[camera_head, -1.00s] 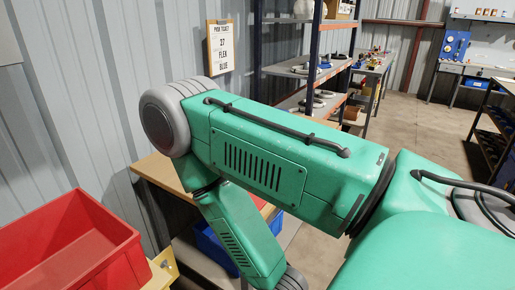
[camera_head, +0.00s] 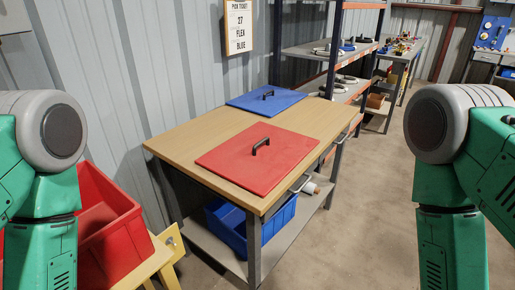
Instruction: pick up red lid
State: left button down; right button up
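The red lid (camera_head: 235,165) is a flat square panel with a dark handle (camera_head: 261,146) standing up from its middle. It lies flat on the near part of the wooden table top (camera_head: 190,133). A blue lid (camera_head: 250,101) with a similar dark handle lies farther back on the same table, apart from the red one. My two green arms stand at the left and right edges of the view, with their lower ends running out of the bottom. Neither gripper is in view, so what they hold cannot be seen.
A blue bin (camera_head: 270,222) stands on the shelf under the table. A red bin (camera_head: 112,238) stands at the lower left, partly behind my arm. A pick ticket (camera_head: 238,27) hangs on the metal wall. Shelving (camera_head: 337,50) stands behind the table; the floor to the right is clear.

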aim_at(256, 159)
jog(key=z, duration=0.15)
jog(key=i+l+u, duration=0.1)
jog(key=u, duration=0.45)
jog(key=i+l+u, duration=0.2)
jog(key=l, duration=0.25)
jog(key=i+l+u, duration=0.2)
jog(key=l, duration=0.25)
jog(key=l+u, duration=0.2)
jog(key=l, duration=0.25)
jog(key=l+u, duration=0.15)
jog(key=l, duration=0.3)
